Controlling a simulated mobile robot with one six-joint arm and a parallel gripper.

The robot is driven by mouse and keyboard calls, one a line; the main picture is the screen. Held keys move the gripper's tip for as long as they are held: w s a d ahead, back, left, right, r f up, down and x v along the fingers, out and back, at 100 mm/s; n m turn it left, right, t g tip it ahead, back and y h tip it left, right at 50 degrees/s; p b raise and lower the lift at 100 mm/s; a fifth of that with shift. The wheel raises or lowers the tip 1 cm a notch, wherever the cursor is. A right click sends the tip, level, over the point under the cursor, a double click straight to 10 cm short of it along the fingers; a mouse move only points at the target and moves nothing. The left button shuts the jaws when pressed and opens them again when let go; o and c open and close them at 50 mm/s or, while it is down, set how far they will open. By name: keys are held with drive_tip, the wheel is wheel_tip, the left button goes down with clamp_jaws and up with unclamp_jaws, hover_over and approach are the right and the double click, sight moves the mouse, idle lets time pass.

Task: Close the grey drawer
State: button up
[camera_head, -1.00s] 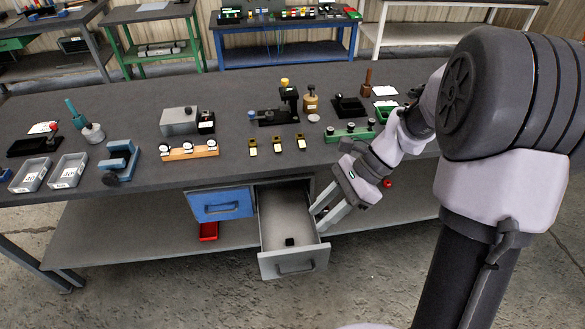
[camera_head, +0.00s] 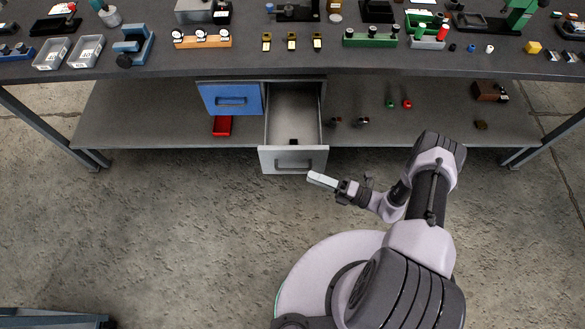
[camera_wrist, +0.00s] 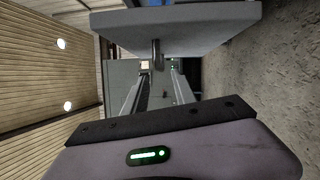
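The grey drawer (camera_head: 293,160) stands pulled out below the bench top in the head view. Its front has a dark bar handle (camera_head: 293,166). A small black block (camera_head: 293,141) lies inside. My gripper (camera_head: 314,178) is just in front of the drawer's lower right corner in that view. In the wrist view the fingers (camera_wrist: 158,88) are apart with nothing seen held between them. The grey drawer front (camera_wrist: 180,22) fills the top of that view, with its handle (camera_wrist: 157,55) sticking out near the fingers. I cannot tell whether anything touches.
A blue drawer (camera_head: 231,99) beside the grey one is shut. A red bin (camera_head: 222,126) and several small parts sit on the lower shelf (camera_head: 150,112). The bench top (camera_head: 380,62) carries fixtures and trays. The floor (camera_head: 170,215) in front is clear.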

sight(292, 169)
drive_tip(key=x, duration=0.8)
drive_tip(key=shift+w+a+b, duration=0.1)
drive_tip(key=shift+b, duration=0.25)
drive_tip(key=shift+c, duration=0.2)
clamp_jaws()
idle(0.7)
